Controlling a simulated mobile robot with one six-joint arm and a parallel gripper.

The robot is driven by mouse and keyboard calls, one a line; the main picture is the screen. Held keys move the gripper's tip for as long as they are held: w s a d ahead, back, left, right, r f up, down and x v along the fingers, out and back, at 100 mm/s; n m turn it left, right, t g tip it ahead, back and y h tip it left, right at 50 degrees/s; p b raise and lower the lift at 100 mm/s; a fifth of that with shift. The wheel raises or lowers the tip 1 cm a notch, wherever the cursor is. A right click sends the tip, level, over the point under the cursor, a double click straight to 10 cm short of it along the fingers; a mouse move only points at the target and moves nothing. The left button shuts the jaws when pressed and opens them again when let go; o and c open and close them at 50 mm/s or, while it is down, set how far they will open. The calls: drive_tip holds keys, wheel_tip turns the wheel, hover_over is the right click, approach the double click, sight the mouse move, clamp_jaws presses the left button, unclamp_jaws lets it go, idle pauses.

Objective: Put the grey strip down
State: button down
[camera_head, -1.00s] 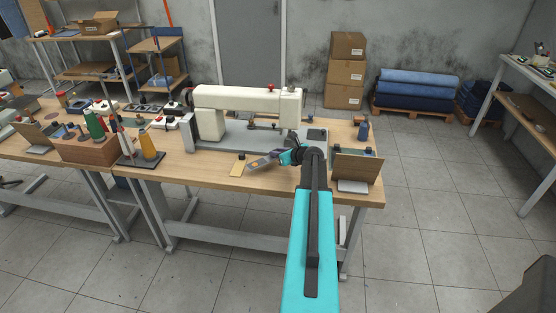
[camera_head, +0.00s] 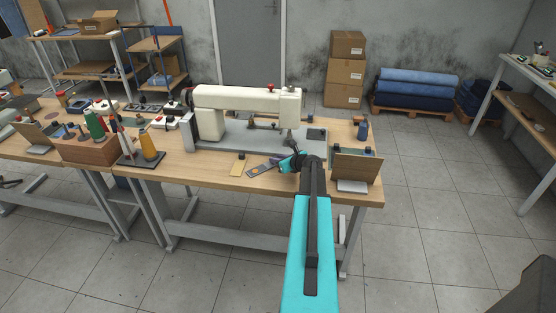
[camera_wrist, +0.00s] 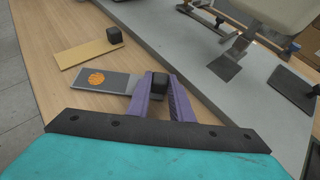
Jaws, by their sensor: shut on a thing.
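The grey strip (camera_wrist: 85,80) has an orange round mark on its face and a black block (camera_wrist: 159,83) at its right end. My gripper (camera_wrist: 161,87) has its purple fingers shut on that black block, one finger on each side. In the head view the grey strip (camera_head: 259,170) sticks out left of my gripper (camera_head: 281,162), over the front of the wooden table (camera_head: 215,179). It looks about level and at or very near the tabletop; I cannot tell if it touches.
A yellow strip (camera_wrist: 88,50) with a black block lies left of the grey strip. The sewing machine's grey bed (camera_wrist: 195,50) is close behind my gripper. A wooden board (camera_head: 357,166) stands to the right. Bare tabletop lies left of the yellow strip.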

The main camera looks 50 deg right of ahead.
drive_tip(key=shift+f, duration=0.1)
drive_tip(key=c, duration=1.6)
unclamp_jaws()
drive_tip(key=shift+s+r, duration=0.1)
drive_tip(key=shift+r, duration=0.1)
drive_tip(key=shift+b+v, duration=1.25)
drive_tip(key=shift+v, duration=4.65)
drive_tip(key=shift+f, duration=0.1)
